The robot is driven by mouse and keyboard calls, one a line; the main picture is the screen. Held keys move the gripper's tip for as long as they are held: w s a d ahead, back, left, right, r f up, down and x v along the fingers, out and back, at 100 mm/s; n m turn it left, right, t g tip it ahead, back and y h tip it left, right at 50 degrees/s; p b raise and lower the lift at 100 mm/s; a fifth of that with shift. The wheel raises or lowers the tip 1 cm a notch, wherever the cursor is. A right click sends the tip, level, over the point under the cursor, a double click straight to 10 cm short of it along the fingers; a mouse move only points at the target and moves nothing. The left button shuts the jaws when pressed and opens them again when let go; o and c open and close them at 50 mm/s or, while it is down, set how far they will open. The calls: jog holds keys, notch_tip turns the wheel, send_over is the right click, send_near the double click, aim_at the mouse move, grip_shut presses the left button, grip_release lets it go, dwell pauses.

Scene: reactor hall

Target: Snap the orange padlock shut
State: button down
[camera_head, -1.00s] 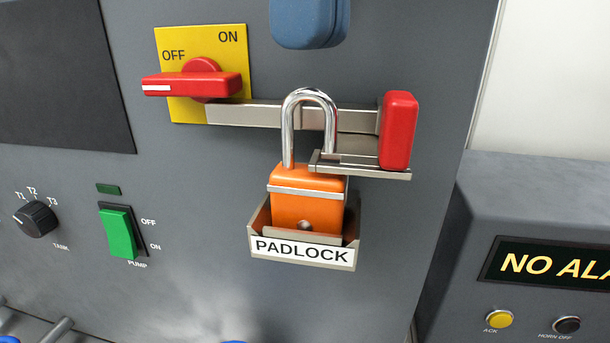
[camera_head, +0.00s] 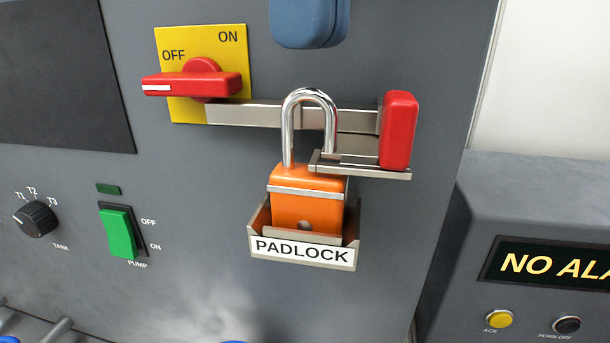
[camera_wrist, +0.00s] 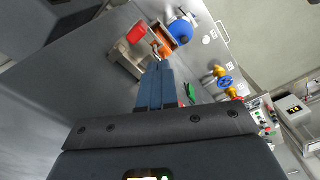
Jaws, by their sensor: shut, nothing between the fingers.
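The orange padlock (camera_head: 306,200) sits upright in a small metal holder labelled PADLOCK (camera_head: 350,258). Its chrome shackle (camera_head: 309,96) stands raised high above the body. The left leg enters the body; the right leg goes down at the hasp plate (camera_head: 362,168), and its end is hidden. My blue-grey gripper (camera_head: 310,22) is at the top edge of the head view, above the shackle and apart from it. In the wrist view my gripper (camera_wrist: 157,66) has its fingers together, empty, pointing towards the padlock, which shows there as a small orange patch (camera_wrist: 165,42).
A red rotary handle (camera_head: 192,84) on a yellow plate points to OFF. A red block (camera_head: 398,130) stands at the hasp's right end. A green pump switch (camera_head: 118,233) and a knob (camera_head: 36,220) are lower left. An alarm console (camera_head: 540,250) stands right.

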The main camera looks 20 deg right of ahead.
jog(key=shift+f+b, duration=0.75)
jog(key=shift+f, duration=0.85)
dwell(0.5)
jog(key=shift+r, duration=0.1)
notch_tip(320, 180, up, 2)
jog(key=shift+r+p, duration=0.1)
jog(key=shift+p, duration=1.1)
jog(key=shift+r, duration=1.85)
